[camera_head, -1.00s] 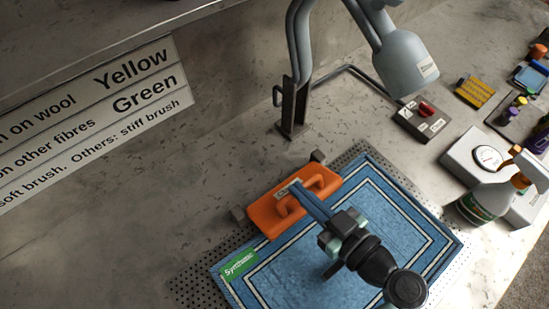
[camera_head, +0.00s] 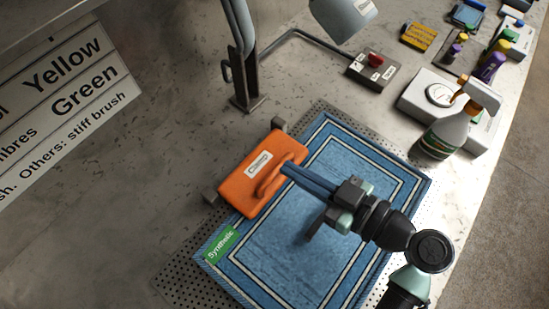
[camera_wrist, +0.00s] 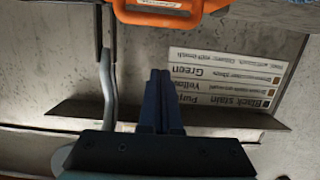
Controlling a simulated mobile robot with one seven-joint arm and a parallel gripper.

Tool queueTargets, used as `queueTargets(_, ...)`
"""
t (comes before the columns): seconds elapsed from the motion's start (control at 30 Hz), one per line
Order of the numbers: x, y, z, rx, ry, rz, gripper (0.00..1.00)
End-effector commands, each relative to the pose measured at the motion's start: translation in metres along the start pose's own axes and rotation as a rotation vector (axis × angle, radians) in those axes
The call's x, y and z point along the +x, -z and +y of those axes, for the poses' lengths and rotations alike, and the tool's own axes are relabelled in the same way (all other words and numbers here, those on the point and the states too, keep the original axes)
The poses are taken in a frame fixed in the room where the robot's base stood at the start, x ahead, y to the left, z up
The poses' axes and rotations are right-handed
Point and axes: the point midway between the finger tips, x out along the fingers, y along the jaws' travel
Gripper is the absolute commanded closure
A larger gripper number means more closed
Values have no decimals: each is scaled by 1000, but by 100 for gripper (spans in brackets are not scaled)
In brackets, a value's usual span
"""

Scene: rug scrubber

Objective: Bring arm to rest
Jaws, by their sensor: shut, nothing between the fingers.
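My gripper (camera_head: 286,170) is shut and empty. Its blue fingers point left, just beside the handle of the orange scrubber block (camera_head: 248,186), above the blue rug. In the wrist view, the shut fingers (camera_wrist: 160,90) stand in the middle, and the orange block's handle (camera_wrist: 165,14) is at the top edge, apart from the fingers. The rest of my arm reaches in from the lower right.
The blue rug (camera_head: 276,255) with a green Synthetic tag lies on a perforated tray (camera_head: 178,277). A lamp stand (camera_head: 246,92) rises behind it. A spray bottle (camera_head: 447,135), a scale (camera_head: 419,100) and a red-switch box (camera_head: 377,72) stand to the right.

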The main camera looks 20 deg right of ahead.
Motion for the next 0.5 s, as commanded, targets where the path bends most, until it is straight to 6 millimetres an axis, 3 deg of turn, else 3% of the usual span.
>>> queueTargets(0.1, -11, -3, 1, -1, -3, 0, 100)
queueTargets(0.3, -14, -1, 2, -3, -3, -4, 100)
queueTargets(0.43, 6, 19, 18, -13, -42, -51, 100)
queueTargets(0.5, 26, 44, 36, -27, -100, -86, 100)
